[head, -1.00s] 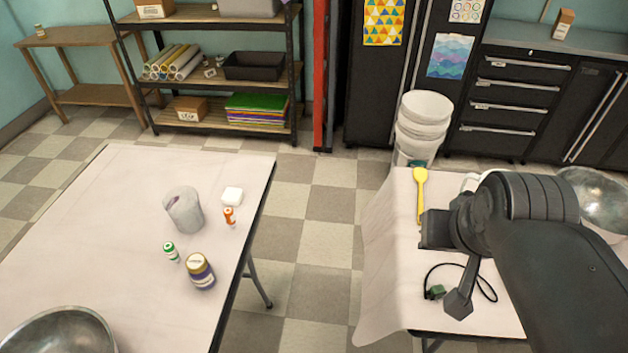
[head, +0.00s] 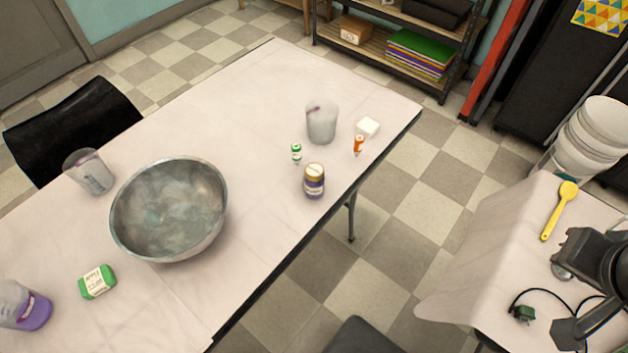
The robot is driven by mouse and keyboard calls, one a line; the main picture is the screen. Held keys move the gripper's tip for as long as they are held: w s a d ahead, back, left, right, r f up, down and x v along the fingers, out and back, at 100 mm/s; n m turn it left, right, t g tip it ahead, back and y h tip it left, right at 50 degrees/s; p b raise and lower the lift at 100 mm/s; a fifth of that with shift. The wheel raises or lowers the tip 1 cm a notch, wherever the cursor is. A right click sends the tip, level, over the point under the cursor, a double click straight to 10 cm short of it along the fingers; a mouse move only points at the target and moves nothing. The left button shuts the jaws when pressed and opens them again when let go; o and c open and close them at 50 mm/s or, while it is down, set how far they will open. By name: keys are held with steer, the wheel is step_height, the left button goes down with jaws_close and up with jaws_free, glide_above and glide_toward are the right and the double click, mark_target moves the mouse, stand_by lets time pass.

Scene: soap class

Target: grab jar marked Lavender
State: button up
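A small jar (head: 314,182) with a gold lid and a dark purple and white label stands upright near the right edge of the left table. Its label is too small to read, so I cannot confirm that it says Lavender. A clear container with a purple band (head: 30,308) is cut off at the lower left; its marking is also unreadable. My gripper (head: 570,290) is at the right edge over the other table, far from both. It is dark and partly cut off, and I cannot tell whether it is open. I see nothing held in it.
Near the jar stand a green-capped bottle (head: 296,154), an orange-capped bottle (head: 358,145), a cup (head: 321,122) and a white block (head: 367,127). A metal bowl (head: 124,240) and green package (head: 97,282) are further left. Clear floor (head: 385,235) separates the tables.

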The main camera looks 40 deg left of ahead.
steer(key=shift+o, duration=0.3)
steer(key=o, duration=1.2)
steer(key=shift+c, duration=0.2)
steer(key=w+a+n+g+y, duration=0.1)
steer(key=w+a+n+g, duration=0.1)
steer(key=w+a, duration=0.75)
steer(key=n+g+h, duration=0.1)
steer(key=n+g, duration=0.3)
glide_above(314, 171)
steer(key=f, duration=1.4)
steer(key=d+f, duration=0.1)
steer(key=f, duration=0.6)
steer(key=shift+w+f, duration=0.15)
steer(key=shift+w, duration=0.2)
steer(key=f, duration=0.4)
steer(key=a+f, duration=0.1)
steer(key=f, duration=0.1)
steer(key=shift+s, duration=0.35)
steer(key=shift+w+f, duration=0.15)
steer(key=shift+f, duration=2.65)
